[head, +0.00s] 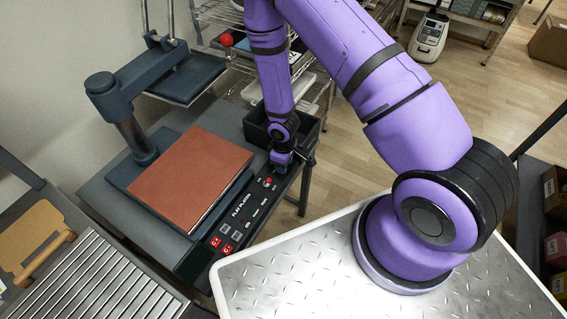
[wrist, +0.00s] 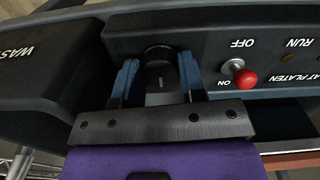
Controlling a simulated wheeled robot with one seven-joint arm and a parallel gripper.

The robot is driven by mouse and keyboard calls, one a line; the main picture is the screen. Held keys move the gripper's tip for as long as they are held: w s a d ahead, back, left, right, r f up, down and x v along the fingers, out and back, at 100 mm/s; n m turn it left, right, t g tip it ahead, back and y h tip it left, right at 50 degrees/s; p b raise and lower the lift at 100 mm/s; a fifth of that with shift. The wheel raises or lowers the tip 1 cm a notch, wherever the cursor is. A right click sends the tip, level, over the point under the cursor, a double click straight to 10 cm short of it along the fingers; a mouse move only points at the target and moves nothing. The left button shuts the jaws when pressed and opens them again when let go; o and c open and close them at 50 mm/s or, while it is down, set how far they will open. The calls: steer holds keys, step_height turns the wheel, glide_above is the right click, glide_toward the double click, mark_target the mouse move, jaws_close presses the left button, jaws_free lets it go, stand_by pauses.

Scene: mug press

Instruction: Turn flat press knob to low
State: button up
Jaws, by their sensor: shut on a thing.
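The flat press control panel (head: 240,215) is a dark strip lettered "FLAT PLATEN", along the front of the press. My gripper (head: 280,163) is at its far end, pointing down. In the wrist view the blue fingertips of my gripper (wrist: 160,78) are on both sides of a dark round knob (wrist: 159,55) and shut on it. A short pale mark shows on the knob. The fingers and the wrist hide part of it, and I cannot read its setting or any low label. In the head view my gripper hides the knob.
A red-tipped toggle switch (wrist: 245,79) marked OFF and ON stands close to the right of my fingers. The flat press has a red-brown pad (head: 190,165) and a raised dark plate (head: 188,78). A dark bin (head: 262,128) stands behind my gripper.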

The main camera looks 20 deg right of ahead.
steer(key=n, duration=0.5)
steer(key=shift+n, duration=0.3)
steer(key=shift+w+n, duration=0.1)
steer(key=shift+n, duration=2.1)
steer(key=o, duration=0.9)
step_height(320, 180, up, 11)
steer(key=shift+f, duration=0.1)
